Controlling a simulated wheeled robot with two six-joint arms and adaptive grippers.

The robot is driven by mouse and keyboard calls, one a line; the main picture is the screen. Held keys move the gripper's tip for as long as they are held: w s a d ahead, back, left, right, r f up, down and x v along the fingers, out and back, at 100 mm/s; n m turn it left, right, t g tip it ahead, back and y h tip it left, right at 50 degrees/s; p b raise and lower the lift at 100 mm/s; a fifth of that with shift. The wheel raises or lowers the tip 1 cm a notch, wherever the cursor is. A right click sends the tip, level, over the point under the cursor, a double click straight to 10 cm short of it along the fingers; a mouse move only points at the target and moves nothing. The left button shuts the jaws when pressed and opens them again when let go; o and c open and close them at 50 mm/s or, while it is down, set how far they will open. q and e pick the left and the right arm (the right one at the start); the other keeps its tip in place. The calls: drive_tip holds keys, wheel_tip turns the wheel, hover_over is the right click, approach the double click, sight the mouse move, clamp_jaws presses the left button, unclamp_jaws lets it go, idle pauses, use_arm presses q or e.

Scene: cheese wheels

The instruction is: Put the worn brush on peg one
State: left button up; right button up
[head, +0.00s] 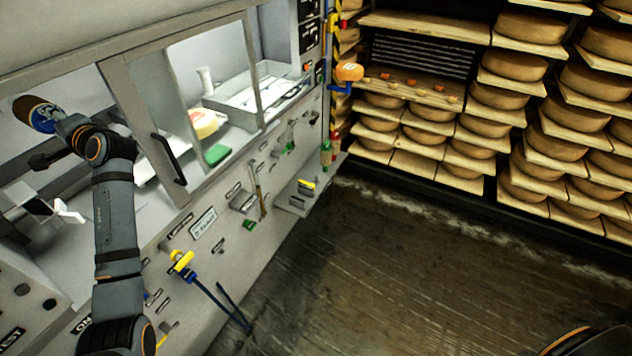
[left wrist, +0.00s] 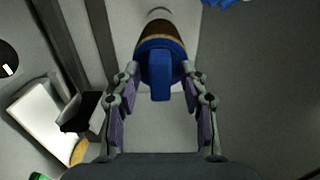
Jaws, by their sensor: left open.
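My left gripper (head: 62,122) is raised at the upper left, by the glazed cabinet. Its fingers (left wrist: 160,78) are spread in the left wrist view. A blue-and-brown rounded thing (head: 38,113) is at the fingertips; in the left wrist view its blue end (left wrist: 160,68) lies between the fingers. I cannot tell whether they touch it, or whether it is a brush. A yellow-headed tool with a blue handle (head: 182,262) is at the front of the panel. A small yellow thing (head: 306,185) lies on a little shelf. Which peg is peg one is not readable. My right gripper is out of view.
The grey cabinet front (head: 225,240) carries several labels, hooks and small shelves. A green block (head: 217,154) and a pale round thing (head: 204,122) are behind the glass. Racks of cheese wheels (head: 505,95) fill the back. The brown floor (head: 400,270) is clear.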

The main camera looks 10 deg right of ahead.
use_arm(q)
clamp_jaws()
drive_tip(key=shift+s+d+f, duration=0.15)
drive_tip(key=shift+d+f, duration=0.05)
drive_tip(key=shift+f, duration=0.05)
drive_tip(key=shift+s+d+r, duration=0.3)
drive_tip(key=shift+s+d, duration=0.4)
drive_tip(key=shift+d, duration=0.1)
drive_tip(key=shift+f, duration=0.1)
drive_tip(key=shift+p+v, duration=0.5)
drive_tip(key=shift+v, duration=2.15)
